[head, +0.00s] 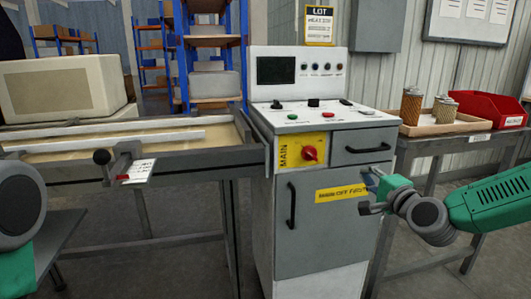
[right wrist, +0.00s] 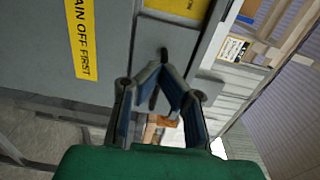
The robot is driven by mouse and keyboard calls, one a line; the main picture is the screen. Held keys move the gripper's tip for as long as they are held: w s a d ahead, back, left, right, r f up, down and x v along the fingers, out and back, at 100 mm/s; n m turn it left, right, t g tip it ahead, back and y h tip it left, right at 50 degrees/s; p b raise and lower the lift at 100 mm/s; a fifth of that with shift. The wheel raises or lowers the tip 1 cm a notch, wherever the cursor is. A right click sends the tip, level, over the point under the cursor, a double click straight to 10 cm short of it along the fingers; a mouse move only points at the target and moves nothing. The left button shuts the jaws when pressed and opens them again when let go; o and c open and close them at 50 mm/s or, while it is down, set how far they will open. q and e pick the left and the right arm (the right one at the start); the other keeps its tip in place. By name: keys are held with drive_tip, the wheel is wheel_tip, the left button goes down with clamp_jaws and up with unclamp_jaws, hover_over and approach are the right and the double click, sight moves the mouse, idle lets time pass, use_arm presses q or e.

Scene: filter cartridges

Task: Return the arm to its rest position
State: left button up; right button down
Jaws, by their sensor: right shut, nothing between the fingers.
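My right arm comes in from the right in the head view. Its green and grey right gripper (head: 370,190) is in front of the right side of the grey control cabinet (head: 333,238). The right gripper also shows in the right wrist view (right wrist: 162,68), where its fingers converge at the tips with nothing held. Whether the fingertips touch the cabinet cannot be told. A grey and green part of my left arm is at the left edge of the head view. My left gripper is out of the picture.
The cabinet has a red main switch (head: 310,153), a drawer handle (head: 368,149) and a door handle (head: 292,205). At right, a table holds a tray (head: 448,127) with filter cartridges (head: 411,106) and a red bin (head: 492,109). A workbench (head: 130,161) stands at left.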

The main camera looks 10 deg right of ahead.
drive_tip(key=s+a+f+n+g+y+p, duration=0.15)
drive_tip(key=s+a+f+n+g, duration=0.25)
drive_tip(key=s+a+f, duration=0.4)
drive_tip(key=s+a+f+n+g+y+p, duration=0.1)
drive_tip(key=s+a+f+n+g+p, duration=0.3)
drive_tip(key=s+f, duration=0.45)
drive_tip(key=s+d+f+n+g+h+p, duration=0.1)
drive_tip(key=s+f+n+g, duration=0.2)
drive_tip(key=s, duration=0.6)
drive_tip(key=s+d+f+n+g+h+p, duration=0.1)
drive_tip(key=s+f+n+g, duration=0.2)
drive_tip(key=s, duration=0.6)
drive_tip(key=s+d+f+n+g+h+p, duration=0.2)
drive_tip(key=s+f+n+g, duration=0.1)
drive_tip(key=s, duration=0.6)
